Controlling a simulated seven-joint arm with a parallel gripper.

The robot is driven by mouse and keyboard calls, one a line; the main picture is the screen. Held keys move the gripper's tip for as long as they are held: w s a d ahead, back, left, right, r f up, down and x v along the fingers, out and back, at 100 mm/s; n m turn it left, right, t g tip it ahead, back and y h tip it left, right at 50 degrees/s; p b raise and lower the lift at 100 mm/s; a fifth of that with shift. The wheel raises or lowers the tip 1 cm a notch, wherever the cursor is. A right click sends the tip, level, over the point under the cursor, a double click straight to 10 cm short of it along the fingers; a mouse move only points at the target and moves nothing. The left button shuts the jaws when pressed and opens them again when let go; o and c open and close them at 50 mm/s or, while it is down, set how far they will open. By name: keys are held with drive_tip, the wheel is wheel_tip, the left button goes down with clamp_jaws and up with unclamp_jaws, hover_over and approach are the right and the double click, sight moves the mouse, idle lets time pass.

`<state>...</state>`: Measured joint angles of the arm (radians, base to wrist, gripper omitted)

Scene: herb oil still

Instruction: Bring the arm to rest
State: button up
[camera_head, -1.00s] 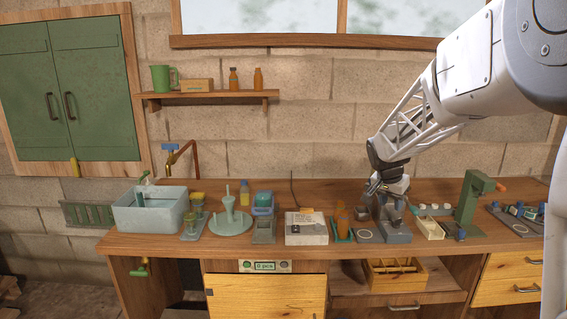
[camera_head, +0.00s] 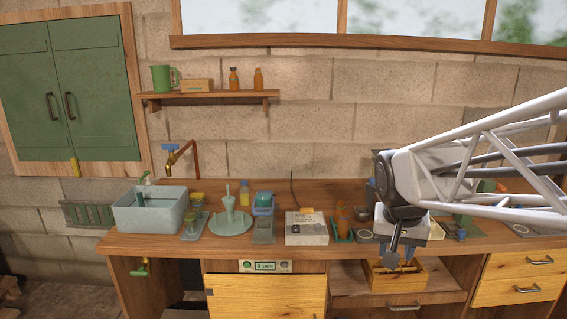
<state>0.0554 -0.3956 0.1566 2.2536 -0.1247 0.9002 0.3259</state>
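My gripper (camera_head: 396,254) hangs in front of the right part of the bench, over the front edge and the open shelf below. Its two bluish fingers point down and look apart, with nothing visible between them. A dark rod-like part of my wrist shows in front of them. My arm reaches in from the right and covers part of the bench top, including most of the green press stand (camera_head: 465,222).
The workbench (camera_head: 330,253) carries a grey basin (camera_head: 150,219), a green stand (camera_head: 230,224), a white box (camera_head: 306,232) and orange bottles (camera_head: 342,222). A wooden crate (camera_head: 397,279) sits in the shelf below my gripper. A wall shelf (camera_head: 210,95) holds a mug and bottles.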

drive_tip(key=s+a+f+n, duration=0.1)
drive_tip(key=s+a+f, duration=0.1)
drive_tip(key=s, duration=0.6)
drive_tip(key=s+a+f+n+y, duration=0.1)
drive_tip(key=s+a+f+n, duration=0.1)
drive_tip(key=s, duration=0.6)
drive_tip(key=shift+s, duration=0.25)
